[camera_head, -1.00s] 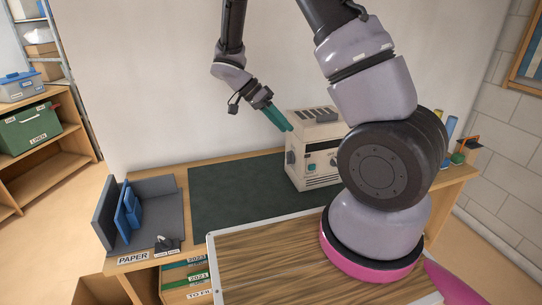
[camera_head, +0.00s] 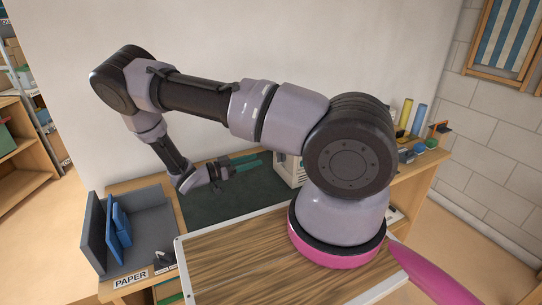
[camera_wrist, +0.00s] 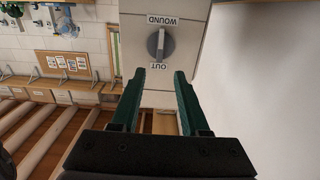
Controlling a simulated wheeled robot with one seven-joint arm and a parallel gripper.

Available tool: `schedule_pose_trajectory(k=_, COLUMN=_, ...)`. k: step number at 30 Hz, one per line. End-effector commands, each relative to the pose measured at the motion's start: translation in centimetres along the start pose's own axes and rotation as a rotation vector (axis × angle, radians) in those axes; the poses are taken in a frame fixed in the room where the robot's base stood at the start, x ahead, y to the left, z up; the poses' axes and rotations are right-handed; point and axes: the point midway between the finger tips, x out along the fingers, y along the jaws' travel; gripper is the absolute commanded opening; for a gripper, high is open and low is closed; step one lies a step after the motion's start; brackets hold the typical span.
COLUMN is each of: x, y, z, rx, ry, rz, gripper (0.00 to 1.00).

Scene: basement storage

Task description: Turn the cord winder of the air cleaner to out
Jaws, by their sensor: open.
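The air cleaner (camera_head: 286,172) is a beige box on the dark green mat, mostly hidden behind my arm in the head view. In the wrist view its side panel (camera_wrist: 194,42) faces me. The cord winder (camera_wrist: 160,43) is a grey round knob with a raised bar, between a WOUND label (camera_wrist: 162,20) and an OUT label (camera_wrist: 159,66). Its bar lies along the line between the labels; I cannot tell which end is the pointer. My gripper (camera_head: 261,159) is left of the cleaner, roughly level. In the wrist view its green fingers (camera_wrist: 166,73) are apart, empty, and short of the knob.
A grey organiser (camera_head: 150,229) with blue dividers stands on the desk's left end by a PAPER label. The green mat (camera_head: 215,205) is clear under my gripper. Coloured cylinders (camera_head: 412,120) stand right of my arm. A pale wall is close behind the desk.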

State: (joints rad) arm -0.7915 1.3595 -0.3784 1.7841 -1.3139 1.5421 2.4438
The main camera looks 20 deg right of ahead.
Motion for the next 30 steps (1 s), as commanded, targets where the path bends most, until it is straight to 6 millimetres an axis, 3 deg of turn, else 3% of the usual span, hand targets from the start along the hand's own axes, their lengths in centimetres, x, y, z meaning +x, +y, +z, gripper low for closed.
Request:
schedule_pose_trajectory(k=6, x=4.4, y=0.1, z=0.0, rx=-0.002, ry=-0.001, rz=0.005, gripper=0.45)
schedule_pose_trajectory(k=12, x=7.3, y=0.1, z=0.0, rx=-0.003, ry=-0.001, rz=0.003, gripper=0.45)
schedule_pose_trajectory(k=18, x=8.5, y=0.0, z=0.0, rx=-0.002, ry=-0.002, rz=0.001, gripper=0.45)
schedule_pose_trajectory(k=25, x=8.5, y=0.0, z=0.0, rx=-0.002, ry=-0.002, rz=0.001, gripper=0.45)
schedule_pose_trajectory(k=26, x=8.5, y=0.0, z=0.0, rx=-0.002, ry=-0.002, rz=0.001, gripper=0.41)
schedule_pose_trajectory(k=29, x=8.5, y=0.0, z=0.0, rx=-0.002, ry=-0.002, rz=0.001, gripper=0.03)
schedule_pose_trajectory(k=30, x=8.5, y=0.0, z=0.0, rx=-0.002, ry=-0.002, rz=0.001, gripper=0.0)
